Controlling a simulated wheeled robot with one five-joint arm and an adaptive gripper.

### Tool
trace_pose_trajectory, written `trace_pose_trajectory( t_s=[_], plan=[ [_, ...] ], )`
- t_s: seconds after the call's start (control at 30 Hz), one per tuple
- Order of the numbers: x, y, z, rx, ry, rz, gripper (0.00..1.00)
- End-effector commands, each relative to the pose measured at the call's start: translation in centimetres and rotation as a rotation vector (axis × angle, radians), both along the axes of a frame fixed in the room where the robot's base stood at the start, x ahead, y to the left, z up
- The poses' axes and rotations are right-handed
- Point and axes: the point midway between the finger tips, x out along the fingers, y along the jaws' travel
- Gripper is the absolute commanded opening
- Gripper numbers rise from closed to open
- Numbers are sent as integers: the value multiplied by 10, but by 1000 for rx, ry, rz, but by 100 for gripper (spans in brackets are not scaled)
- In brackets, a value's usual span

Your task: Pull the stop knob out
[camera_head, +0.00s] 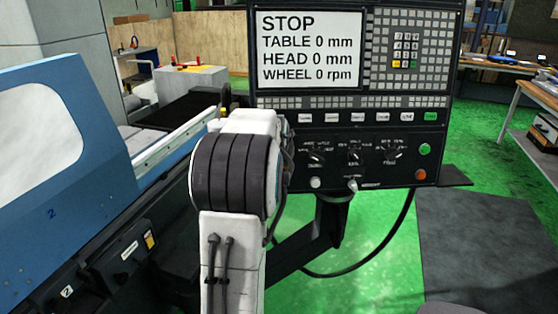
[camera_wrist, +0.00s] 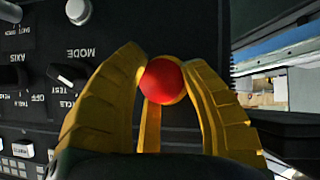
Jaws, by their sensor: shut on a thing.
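The stop knob (camera_wrist: 162,80) shows in the wrist view as a round red head at the edge of the black control panel (camera_wrist: 190,35). My gripper (camera_wrist: 160,66) has yellow ribbed fingers, which are closed around the red head and touch it on its sides. A third finger lies below the head in the picture. The knob's stem is hidden. In the head view my arm covers the lower left of the panel, so the knob and my gripper are hidden there. The screen (camera_head: 308,45) reads STOP, with table 0 mm, head 0 mm and wheel 0 rpm.
A mode switch (camera_wrist: 68,76) and a white button (camera_wrist: 77,11) sit near my fingers. In the head view a red button (camera_head: 420,174) and a green one (camera_head: 424,149) are at the panel's right. The blue machine cover (camera_head: 70,165) stands left of my arm.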

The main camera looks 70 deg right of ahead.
Motion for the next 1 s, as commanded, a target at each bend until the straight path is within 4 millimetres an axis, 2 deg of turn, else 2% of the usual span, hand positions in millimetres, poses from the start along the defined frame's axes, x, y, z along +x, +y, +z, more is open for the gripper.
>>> trace_pose_trajectory(
  t_s=[0.2,0.43,0.47,0.5,0.57,1.0],
  plan=[
    [-5,12,-4,9,4,-1,3],
    [-5,13,-4,15,5,-1,3],
    [-5,13,-4,15,5,-1,42],
    [-5,13,-4,15,5,-2,46],
    [-5,13,-3,14,5,-2,51],
    [-5,14,3,4,3,-2,51]
  ],
)
